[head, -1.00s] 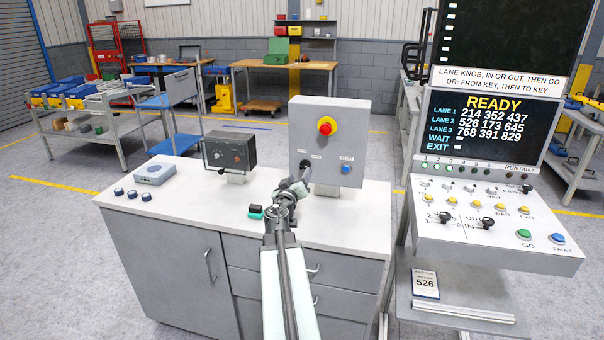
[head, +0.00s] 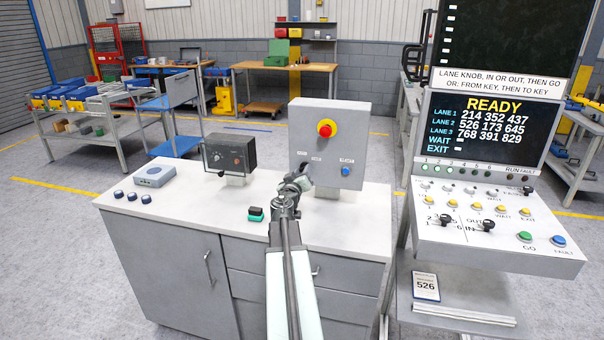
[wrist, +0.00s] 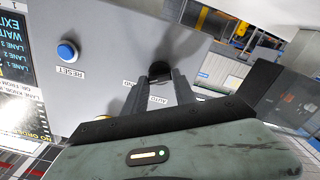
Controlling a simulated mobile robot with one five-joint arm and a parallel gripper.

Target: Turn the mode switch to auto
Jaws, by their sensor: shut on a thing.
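The mode switch is a black knob (wrist: 159,70) on the face of the grey control box (head: 354,118). In the wrist view my gripper (wrist: 160,78) has its two fingers closed on the knob, and a label reading AUTO sits beside them. The fingers hide part of the knob, so I cannot tell exactly which way it points. In the head view my gripper (head: 304,181) is at the lower left of the box face and covers most of the switch.
The box also carries a red emergency button (head: 326,128) on a yellow base and a blue RESET button (head: 346,171). A dark box (head: 230,153) stands left on the white bench (head: 200,215). A lane console (head: 490,225) stands to the right.

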